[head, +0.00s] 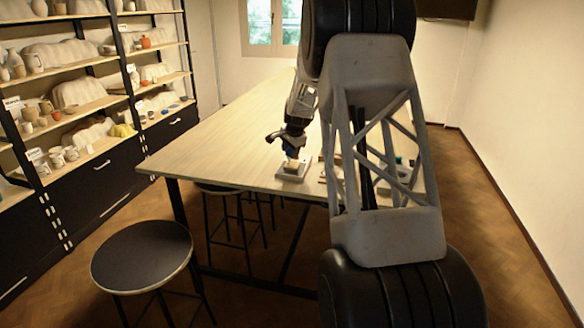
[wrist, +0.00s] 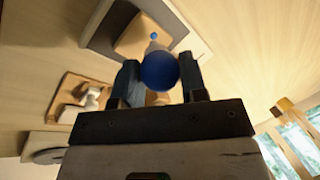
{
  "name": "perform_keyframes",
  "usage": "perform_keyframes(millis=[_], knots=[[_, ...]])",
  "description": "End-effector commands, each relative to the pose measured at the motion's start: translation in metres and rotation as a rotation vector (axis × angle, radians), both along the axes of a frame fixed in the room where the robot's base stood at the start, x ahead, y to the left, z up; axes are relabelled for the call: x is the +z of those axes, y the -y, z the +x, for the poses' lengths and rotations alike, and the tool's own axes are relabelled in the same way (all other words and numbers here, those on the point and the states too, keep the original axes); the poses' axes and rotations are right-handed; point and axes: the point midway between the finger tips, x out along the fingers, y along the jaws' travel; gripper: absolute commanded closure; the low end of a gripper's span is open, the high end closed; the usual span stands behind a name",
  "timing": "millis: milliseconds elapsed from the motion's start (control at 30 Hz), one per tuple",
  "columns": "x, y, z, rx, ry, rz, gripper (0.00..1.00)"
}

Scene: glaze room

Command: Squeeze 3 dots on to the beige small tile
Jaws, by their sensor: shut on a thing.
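My gripper (wrist: 160,80) is shut on a blue round-ended squeeze bottle (wrist: 160,71), held between its two fingers. The bottle's pale nozzle (wrist: 153,47) points at the beige small tile (wrist: 130,42). One small blue dot (wrist: 154,35) shows on the tile just beyond the nozzle. The nozzle and bottle hide part of the tile, and I cannot tell whether the tip touches it. The tile lies on a grey slab (wrist: 101,37). In the head view, my gripper (head: 291,143) is above the tile (head: 292,164) near the table's front edge.
In the wrist view, a brown board (wrist: 65,97) holding white pieces lies beside the slab. A grey item (wrist: 42,141) with a round disc is beyond it. The wooden table (head: 215,140) is clear to the left. A stool (head: 143,255) and shelves (head: 80,100) stand left.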

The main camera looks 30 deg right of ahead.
Motion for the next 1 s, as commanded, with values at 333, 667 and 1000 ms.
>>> perform_keyframes(millis=[333, 667, 1000], knots=[[0.0010, 0.0067, -0.0067, 0.000, 0.000, 0.000, 0.67], [0.0012, 0.0078, -0.0078, 0.000, 0.000, 0.000, 0.67], [-0.0004, 0.0077, -0.0077, 0.000, 0.000, 0.000, 0.67]])
